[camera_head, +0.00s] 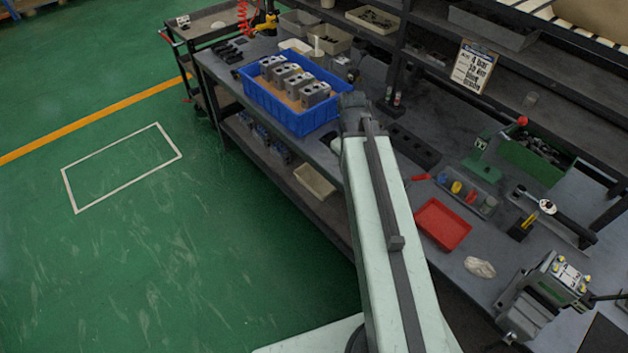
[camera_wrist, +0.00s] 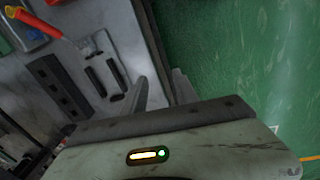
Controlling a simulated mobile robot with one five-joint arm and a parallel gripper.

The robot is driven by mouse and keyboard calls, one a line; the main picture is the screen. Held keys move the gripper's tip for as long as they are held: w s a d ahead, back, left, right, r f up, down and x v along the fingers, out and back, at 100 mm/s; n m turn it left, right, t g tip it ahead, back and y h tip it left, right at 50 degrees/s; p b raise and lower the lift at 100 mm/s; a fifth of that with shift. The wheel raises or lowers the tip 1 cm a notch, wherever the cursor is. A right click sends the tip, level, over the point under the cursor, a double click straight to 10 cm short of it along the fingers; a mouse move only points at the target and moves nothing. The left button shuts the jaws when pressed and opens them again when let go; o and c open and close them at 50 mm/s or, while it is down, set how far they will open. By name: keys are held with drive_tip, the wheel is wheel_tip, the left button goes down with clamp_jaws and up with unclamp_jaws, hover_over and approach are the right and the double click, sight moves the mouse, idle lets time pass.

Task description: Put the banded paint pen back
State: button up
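Two small upright dark cylinders (camera_head: 392,97) with light and reddish parts stand at the back of the bench, right of my gripper. They may be pens, but they are too small to tell, and I cannot pick out the banded paint pen for certain. My gripper (camera_head: 352,100) is at the end of my outstretched arm, beside the blue crate in the head view. In the wrist view the two fingers of my gripper (camera_wrist: 161,90) stand apart, with nothing visible between them. My arm hides part of the bench.
The blue crate (camera_head: 250,97) holds several grey valve blocks (camera_head: 315,95). A black block with holes (camera_head: 414,147), a red tray (camera_head: 442,224), a white rag (camera_head: 480,267) and a clamped grey block (camera_head: 545,293) are on the bench. Green floor is clear leftward.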

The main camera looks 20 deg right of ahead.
drive_tip(key=s+a+f+m+y+b, duration=0.1)
drive_tip(key=a+m, duration=0.2)
drive_tip(key=a, duration=1.3)
drive_tip(key=shift+a+f+b, duration=0.2)
drive_tip(key=shift+f+b, duration=0.15)
drive_tip(key=shift+f, duration=0.05)
drive_tip(key=shift+s, duration=0.1)
